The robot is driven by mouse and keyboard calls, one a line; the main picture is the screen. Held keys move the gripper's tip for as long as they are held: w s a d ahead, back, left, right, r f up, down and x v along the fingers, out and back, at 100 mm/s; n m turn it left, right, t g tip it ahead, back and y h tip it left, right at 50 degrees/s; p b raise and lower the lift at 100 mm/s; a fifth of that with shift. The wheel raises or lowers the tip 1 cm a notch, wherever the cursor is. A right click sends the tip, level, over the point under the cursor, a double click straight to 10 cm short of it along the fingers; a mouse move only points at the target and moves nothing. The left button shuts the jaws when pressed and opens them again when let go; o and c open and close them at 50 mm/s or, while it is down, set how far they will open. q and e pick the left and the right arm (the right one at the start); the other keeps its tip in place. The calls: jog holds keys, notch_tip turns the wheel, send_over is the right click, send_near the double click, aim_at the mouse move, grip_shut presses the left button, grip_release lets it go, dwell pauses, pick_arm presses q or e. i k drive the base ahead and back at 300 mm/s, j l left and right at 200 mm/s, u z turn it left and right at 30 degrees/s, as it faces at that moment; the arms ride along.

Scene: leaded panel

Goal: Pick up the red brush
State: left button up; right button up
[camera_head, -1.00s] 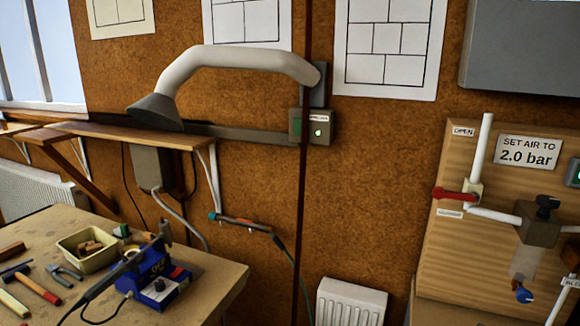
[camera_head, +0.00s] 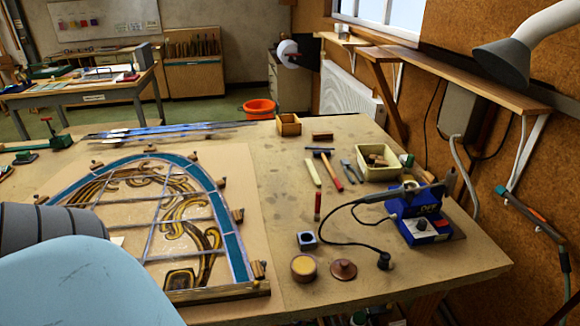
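A small red stick-like tool (camera_head: 317,206) lies on the workbench (camera_head: 395,285), right of the leaded panel (camera_head: 150,220). It may be the red brush, but it is too small to tell its bristles. A red-handled hammer (camera_head: 330,172) lies just behind it, beside a pale-handled tool (camera_head: 313,173). Neither gripper is in view. A light blue and dark grey part of my own body fills the lower left corner and covers part of the panel.
A blue soldering station (camera_head: 420,225) with a looping black cable stands at the right. A dark blue block (camera_head: 307,241), a round yellow-topped tin (camera_head: 303,267) and a brown knobbed lid (camera_head: 343,269) sit near the front. A cream tray (camera_head: 378,163) stands behind. Bare benchtop surrounds the red tool.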

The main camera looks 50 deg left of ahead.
aim_at(318, 198)
jog(key=u, duration=1.3)
jog(key=l+u, duration=0.2)
jog(key=u, duration=0.15)
jog(key=i+l+u, duration=0.1)
jog(key=u, duration=0.25)
jog(key=l, duration=0.1)
